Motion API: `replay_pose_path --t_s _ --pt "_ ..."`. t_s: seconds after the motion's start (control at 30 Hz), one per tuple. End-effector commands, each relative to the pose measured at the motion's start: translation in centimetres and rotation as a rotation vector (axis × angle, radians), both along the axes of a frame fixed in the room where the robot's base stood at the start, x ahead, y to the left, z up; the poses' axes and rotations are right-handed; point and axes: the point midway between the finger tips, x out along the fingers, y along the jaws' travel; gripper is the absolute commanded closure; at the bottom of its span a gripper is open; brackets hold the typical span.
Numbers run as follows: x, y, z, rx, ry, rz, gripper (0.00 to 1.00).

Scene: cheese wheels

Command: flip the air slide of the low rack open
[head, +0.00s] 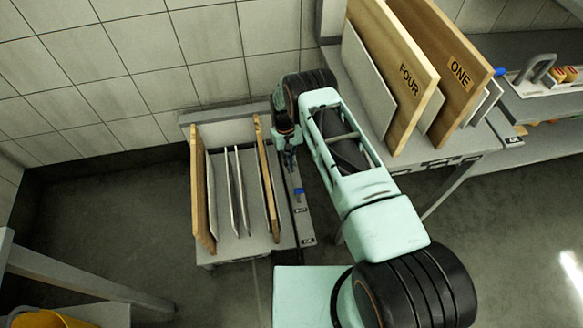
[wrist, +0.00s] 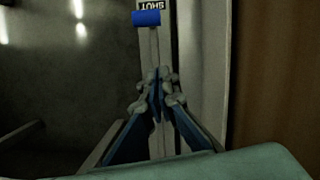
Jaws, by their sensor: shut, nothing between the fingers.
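The low rack (head: 235,248) stands on the floor near the wall in the head view, with boards upright in it. A narrow grey rail runs along its right side and carries the blue air slide (head: 298,191). In the wrist view the blue slide (wrist: 147,18) sits beside a label reading SHUT (wrist: 153,4). My gripper (head: 290,158) is over the rail, farther toward the wall than the slide. In the wrist view my gripper (wrist: 157,88) is shut and empty, apart from the slide. Its fingertips hide part of the rail.
Wooden end boards (head: 265,180) and thin grey plates (head: 236,190) stand in the rack, close left of the rail. A higher rack at right holds boards marked FOUR (head: 410,85) and ONE (head: 462,78). Open floor lies left of the low rack.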

Motion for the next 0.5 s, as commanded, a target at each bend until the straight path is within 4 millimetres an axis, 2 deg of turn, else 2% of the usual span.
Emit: replay_pose_path --t_s 0.03,0.3,0.37,0.5 --pt "-0.4 -0.2 -1.6 -0.001 0.003 0.000 1.00" --pt "-1.7 -0.7 -7.4 -0.001 0.003 0.000 1.00" --pt "-2.2 -1.0 -6.4 0.000 0.001 0.000 1.00" --pt "-3.5 -1.5 -6.3 0.000 0.000 -0.001 1.00"
